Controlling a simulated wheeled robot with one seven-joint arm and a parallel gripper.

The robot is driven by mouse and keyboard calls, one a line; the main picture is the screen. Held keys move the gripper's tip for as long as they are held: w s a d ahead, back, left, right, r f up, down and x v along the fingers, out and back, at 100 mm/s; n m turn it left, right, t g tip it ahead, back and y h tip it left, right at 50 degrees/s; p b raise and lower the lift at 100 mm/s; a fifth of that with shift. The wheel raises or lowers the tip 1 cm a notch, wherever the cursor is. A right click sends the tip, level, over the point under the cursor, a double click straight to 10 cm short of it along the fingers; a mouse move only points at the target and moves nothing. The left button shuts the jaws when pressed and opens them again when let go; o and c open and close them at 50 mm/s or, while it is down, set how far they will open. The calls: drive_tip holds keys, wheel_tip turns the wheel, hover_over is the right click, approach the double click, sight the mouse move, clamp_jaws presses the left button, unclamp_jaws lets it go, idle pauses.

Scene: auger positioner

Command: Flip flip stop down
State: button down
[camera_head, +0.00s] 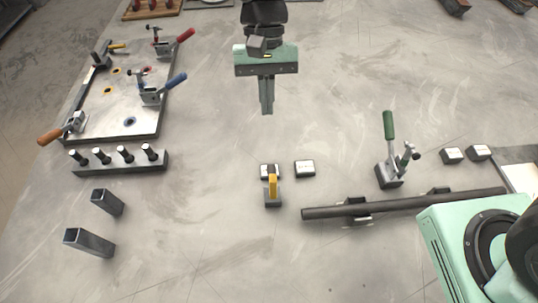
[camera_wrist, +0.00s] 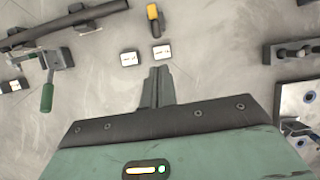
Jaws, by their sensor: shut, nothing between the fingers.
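The flip stop looks to be the small metal block with a yellow flap (camera_head: 272,187), standing on the table near the middle of the head view. It also shows at the top of the wrist view (camera_wrist: 153,14). The pictures do not clearly show how far its flap is tilted. My gripper (camera_head: 267,110) is shut and empty, pointing down behind the flip stop in the head view and apart from it. In the wrist view my fingertips (camera_wrist: 160,72) show just short of two white-topped blocks, with the yellow flap beyond them.
White-topped blocks (camera_head: 305,168) stand beside and behind the flip stop. A dark bar (camera_head: 420,203) lies on supports to the right, near a green-handled clamp (camera_head: 389,150). A clamp plate (camera_head: 120,95), a peg block (camera_head: 120,161) and square tubes (camera_head: 89,242) are at left.

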sight(269, 171)
drive_tip(key=shift+w+a+f, duration=0.1)
drive_tip(key=shift+w+f, duration=0.2)
drive_tip(key=shift+f, duration=0.05)
drive_tip(key=s+f+p, duration=0.1)
drive_tip(key=s+f, duration=0.1)
drive_tip(key=s+f+p, duration=0.1)
drive_tip(key=s+f, duration=0.1)
drive_tip(key=f, duration=0.1)
drive_tip(key=s+f, duration=0.2)
drive_tip(key=f, duration=0.1)
drive_tip(key=shift+s+f+p, duration=0.15)
drive_tip(key=shift+s+p, duration=0.15)
drive_tip(key=shift+p, duration=0.1)
drive_tip(key=shift+s, duration=0.75)
